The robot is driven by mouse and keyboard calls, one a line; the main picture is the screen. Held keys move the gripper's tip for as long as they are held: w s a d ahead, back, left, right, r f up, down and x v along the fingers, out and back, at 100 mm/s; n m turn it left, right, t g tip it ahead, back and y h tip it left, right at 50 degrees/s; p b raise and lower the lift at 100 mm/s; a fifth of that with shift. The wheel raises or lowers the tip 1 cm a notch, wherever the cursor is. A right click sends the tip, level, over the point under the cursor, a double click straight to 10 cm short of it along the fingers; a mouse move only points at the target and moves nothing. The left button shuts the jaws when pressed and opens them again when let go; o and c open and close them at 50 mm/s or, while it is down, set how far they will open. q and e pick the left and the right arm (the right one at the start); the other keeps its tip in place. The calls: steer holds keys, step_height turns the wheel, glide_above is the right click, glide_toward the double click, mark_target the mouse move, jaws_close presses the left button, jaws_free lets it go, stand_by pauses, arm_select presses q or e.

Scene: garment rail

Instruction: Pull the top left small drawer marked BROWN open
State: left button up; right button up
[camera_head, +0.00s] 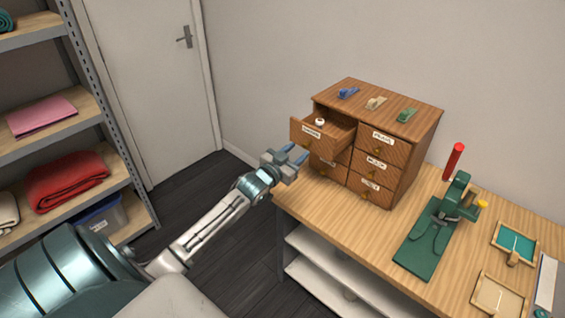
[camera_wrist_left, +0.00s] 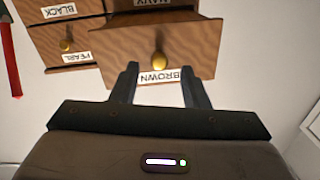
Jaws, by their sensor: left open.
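The brown wooden drawer cabinet (camera_head: 411,128) stands at the back of the table. Its top left small drawer (camera_head: 316,132) is pulled out, with a small white round item (camera_head: 320,121) inside. In the left wrist view, which looks upside down, this drawer front (camera_wrist_left: 200,45) has a label reading BROWN (camera_wrist_left: 165,76) and a brass knob (camera_wrist_left: 158,60). My left gripper (camera_head: 294,153) is open, just in front of and below the drawer front. In the wrist view its fingertips (camera_wrist_left: 159,70) are apart, one each side of the knob, with no visible grip. My right gripper is out of view.
Several spools or clips, including a blue one (camera_head: 348,92), lie on the cabinet top. A green stand (camera_head: 437,225) and a red cylinder (camera_head: 454,161) are to the right. Other drawers, including PEARL (camera_wrist_left: 75,57), look shut. Open floor lies left of the table.

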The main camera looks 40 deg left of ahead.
arm_select(q)
steer(key=s+b, duration=0.2)
steer(key=s, duration=0.6)
steer(key=shift+s+b, duration=0.15)
steer(key=shift+b, duration=0.25)
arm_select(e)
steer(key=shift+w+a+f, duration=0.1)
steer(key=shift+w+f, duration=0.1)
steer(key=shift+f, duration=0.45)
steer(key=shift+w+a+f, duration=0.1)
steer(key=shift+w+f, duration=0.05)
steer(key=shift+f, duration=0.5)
